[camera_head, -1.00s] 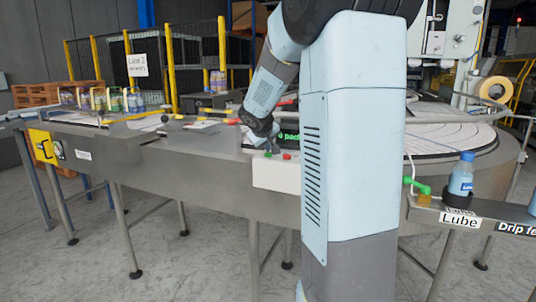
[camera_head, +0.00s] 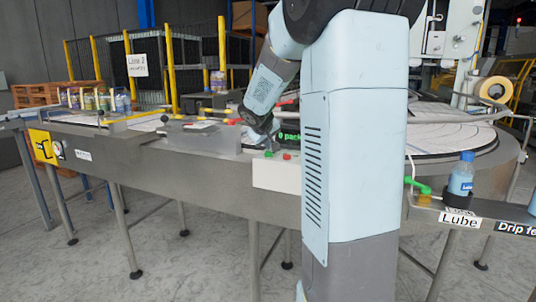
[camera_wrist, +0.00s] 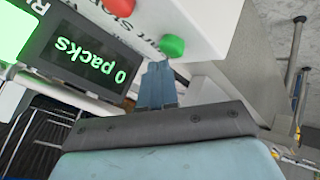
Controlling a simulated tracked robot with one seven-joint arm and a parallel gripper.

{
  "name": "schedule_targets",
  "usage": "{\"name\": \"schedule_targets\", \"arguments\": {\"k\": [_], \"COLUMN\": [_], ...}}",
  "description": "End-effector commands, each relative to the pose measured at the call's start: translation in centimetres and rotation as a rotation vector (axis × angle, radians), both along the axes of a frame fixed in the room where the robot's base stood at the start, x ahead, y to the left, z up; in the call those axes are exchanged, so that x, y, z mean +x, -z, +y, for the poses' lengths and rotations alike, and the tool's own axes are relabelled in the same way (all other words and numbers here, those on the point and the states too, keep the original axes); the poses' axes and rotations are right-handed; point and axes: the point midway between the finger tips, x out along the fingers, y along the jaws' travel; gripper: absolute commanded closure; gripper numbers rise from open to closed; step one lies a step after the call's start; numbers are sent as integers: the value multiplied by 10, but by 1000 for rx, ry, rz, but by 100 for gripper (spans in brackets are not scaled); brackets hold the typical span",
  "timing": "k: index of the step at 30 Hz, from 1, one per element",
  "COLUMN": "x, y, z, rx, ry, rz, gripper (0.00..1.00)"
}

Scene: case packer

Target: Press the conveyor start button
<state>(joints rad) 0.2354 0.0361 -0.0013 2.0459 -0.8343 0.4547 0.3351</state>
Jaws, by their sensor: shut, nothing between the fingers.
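The green button (camera_wrist: 172,46) sits on the white control box, with the box lettering beside it mostly cut off or hard to read. In the head view the green button (camera_head: 268,153) is on top of the white control box (camera_head: 276,176), left of a red button (camera_head: 287,156). My gripper (camera_wrist: 157,68) is shut and empty. Its fingertips are close to the green button, just below and left of it in the wrist view; I cannot tell whether they touch. In the head view my gripper (camera_head: 270,143) is small, just above the button.
A display (camera_wrist: 85,58) reads "0 packs" beside the box, near a bright green panel (camera_wrist: 12,35). A blue bottle (camera_head: 461,176) stands at the right by the "Lube" label. Several bottles (camera_head: 103,101) stand on the far left conveyor.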

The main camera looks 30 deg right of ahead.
Motion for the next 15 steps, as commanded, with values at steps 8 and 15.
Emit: {"name": "schedule_targets", "arguments": {"k": [8, 15], "x": [0, 0], "y": [-7, -8], "z": [0, 0], "rx": [1, 0], "ry": [-1, -1], "rz": [-1, -1], "gripper": [100, 100]}}
